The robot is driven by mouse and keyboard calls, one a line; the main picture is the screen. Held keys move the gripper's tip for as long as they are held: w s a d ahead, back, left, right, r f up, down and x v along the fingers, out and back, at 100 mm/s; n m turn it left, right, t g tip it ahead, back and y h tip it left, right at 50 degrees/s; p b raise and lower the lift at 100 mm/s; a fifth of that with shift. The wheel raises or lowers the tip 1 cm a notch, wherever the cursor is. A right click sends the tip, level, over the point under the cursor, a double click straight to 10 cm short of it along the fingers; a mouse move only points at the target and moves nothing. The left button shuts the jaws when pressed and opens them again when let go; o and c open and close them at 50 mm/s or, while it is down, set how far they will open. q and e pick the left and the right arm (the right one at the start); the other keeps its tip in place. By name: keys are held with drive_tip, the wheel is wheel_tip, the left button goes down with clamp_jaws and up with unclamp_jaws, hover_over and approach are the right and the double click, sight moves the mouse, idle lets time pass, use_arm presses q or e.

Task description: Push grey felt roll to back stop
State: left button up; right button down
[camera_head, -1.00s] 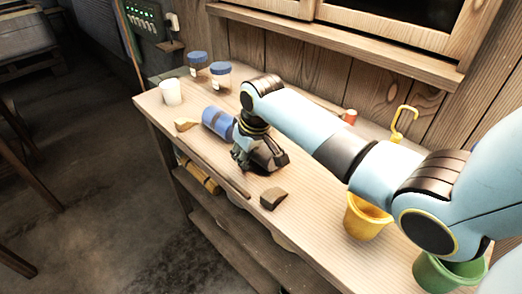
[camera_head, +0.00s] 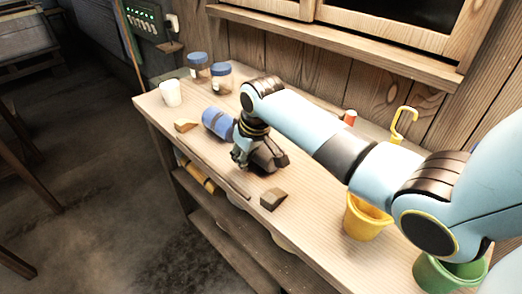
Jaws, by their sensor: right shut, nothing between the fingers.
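My right gripper (camera_head: 246,160) is shut and empty, low over the workbench (camera_head: 215,168), pointing down. A blue roll-like cylinder (camera_head: 216,122) with a darker band lies on the bench just left of it; its right end is partly covered by my wrist, so I cannot tell if they touch. I cannot make out a grey felt roll; the space behind my right arm is hidden. I cannot pick out a back stop for certain. My left gripper is not in view.
Wooden wedges lie left (camera_head: 186,125) and front right (camera_head: 273,199) of the gripper. A white cup (camera_head: 171,94) and blue-lidded jars (camera_head: 221,78) stand at the far left end. A yellow bucket (camera_head: 366,218) and a green bucket (camera_head: 445,275) are at right.

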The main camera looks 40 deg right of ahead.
sight(262, 147)
drive_tip(key=shift+d, duration=0.1)
drive_tip(key=shift+w+d, duration=0.2)
drive_tip(key=shift+d, duration=2.7)
drive_tip(key=shift+w+d, duration=0.15)
drive_tip(key=shift+d, duration=1.3)
drive_tip(key=shift+w+d, duration=0.1)
drive_tip(key=shift+d, duration=1.35)
drive_tip(key=shift+w+d+b, duration=0.2)
drive_tip(key=shift+d+b, duration=0.85)
drive_tip(key=shift+d, duration=1.85)
drive_tip(key=shift+w+d+b, duration=0.15)
drive_tip(key=shift+d+b, duration=0.3)
drive_tip(key=shift+d, duration=0.5)
drive_tip(key=shift+w+d+b, duration=0.1)
drive_tip(key=shift+d+b, duration=0.35)
drive_tip(key=shift+d, duration=0.45)
drive_tip(key=shift+s, duration=0.1)
